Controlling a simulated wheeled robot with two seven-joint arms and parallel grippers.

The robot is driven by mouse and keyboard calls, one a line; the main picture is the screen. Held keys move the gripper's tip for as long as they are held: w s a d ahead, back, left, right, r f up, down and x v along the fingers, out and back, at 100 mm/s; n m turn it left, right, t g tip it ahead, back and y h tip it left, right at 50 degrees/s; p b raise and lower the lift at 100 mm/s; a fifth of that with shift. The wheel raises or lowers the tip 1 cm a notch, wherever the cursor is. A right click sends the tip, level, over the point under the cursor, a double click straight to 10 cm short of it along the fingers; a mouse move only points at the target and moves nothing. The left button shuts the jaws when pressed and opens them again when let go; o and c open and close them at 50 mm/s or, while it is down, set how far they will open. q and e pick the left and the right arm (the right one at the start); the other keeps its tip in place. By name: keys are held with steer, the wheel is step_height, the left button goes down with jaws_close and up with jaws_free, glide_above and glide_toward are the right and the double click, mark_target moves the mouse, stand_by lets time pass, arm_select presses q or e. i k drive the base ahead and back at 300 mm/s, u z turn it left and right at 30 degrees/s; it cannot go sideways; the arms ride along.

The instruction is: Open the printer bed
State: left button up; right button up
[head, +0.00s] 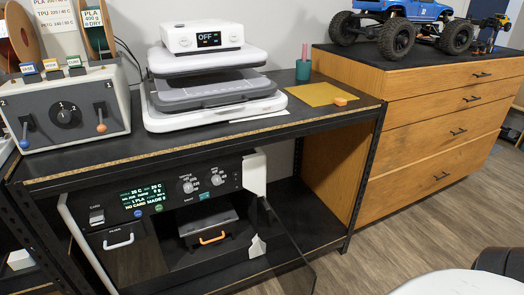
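The printer (160,212) stands on the lower shelf of the black rack, with a lit display (148,196) and two knobs on its front panel. A dark see-through door (285,255) hangs at its right side and appears swung open. Inside the chamber is a grey box-like part (207,217) with an orange handle (213,238); I cannot tell for sure whether this is the bed. On the rack's top stands a white layered device (210,85) whose display reads OFF. Neither of my grippers is in view.
A grey control box (65,105) with levers and filament spools stand at the left of the rack top. A yellow sheet (321,94) and a green cup (303,70) are at the right. A wooden drawer cabinet (425,110) carries a blue crawler (408,12). The floor (400,225) in front is clear.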

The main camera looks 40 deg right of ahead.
mark_target(200, 222)
steer(key=u, duration=2.05)
steer(key=k, duration=1.75)
steer(key=z, duration=2.25)
steer(key=i, duration=0.5)
steer(key=u, duration=1.75)
steer(key=i, duration=1.1)
